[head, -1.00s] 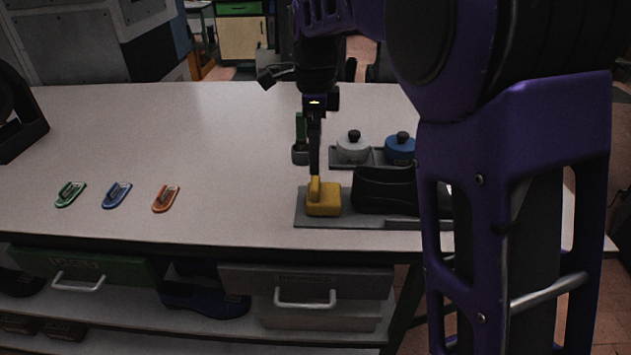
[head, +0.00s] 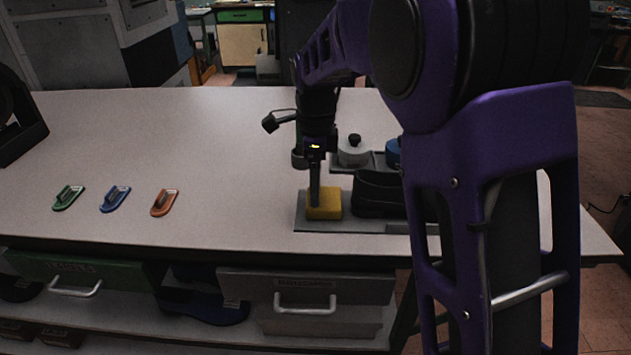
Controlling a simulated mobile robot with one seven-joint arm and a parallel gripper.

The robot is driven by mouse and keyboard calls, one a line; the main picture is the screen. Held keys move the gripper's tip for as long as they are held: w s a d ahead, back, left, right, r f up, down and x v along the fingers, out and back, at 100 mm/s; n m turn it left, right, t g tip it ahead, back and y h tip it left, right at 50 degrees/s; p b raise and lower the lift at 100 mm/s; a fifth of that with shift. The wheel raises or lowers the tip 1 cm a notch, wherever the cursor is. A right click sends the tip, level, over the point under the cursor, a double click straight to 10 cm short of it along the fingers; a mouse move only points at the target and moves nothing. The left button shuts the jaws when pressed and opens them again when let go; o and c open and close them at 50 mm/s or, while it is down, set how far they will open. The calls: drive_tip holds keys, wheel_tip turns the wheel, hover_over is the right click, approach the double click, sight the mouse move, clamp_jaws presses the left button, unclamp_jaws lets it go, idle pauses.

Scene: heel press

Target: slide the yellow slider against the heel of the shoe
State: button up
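The yellow slider (head: 329,205) sits on the grey base plate (head: 318,226), left of the black shoe (head: 375,194). A narrow gap shows between the slider and the shoe's near end. My gripper (head: 315,203) points straight down at the left part of the slider, and its fingers cover the slider's upright handle. From this side view I cannot tell whether the fingers are closed on the handle. The right part of the shoe is hidden behind my arm.
A grey lidded pot (head: 353,153) and a blue pot (head: 393,152) stand on a tray behind the shoe. Green (head: 68,197), blue (head: 115,198) and orange (head: 164,202) flat pieces lie to the left. The table between them and the base plate is clear.

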sight(337, 197)
clamp_jaws()
drive_tip(key=shift+d, duration=2.35)
drive_tip(key=o, duration=0.6)
unclamp_jaws()
drive_tip(key=shift+a+r, duration=0.1)
wheel_tip(337, 197, up, 17)
drive_tip(key=p, duration=0.3)
drive_tip(key=shift+r, duration=0.15)
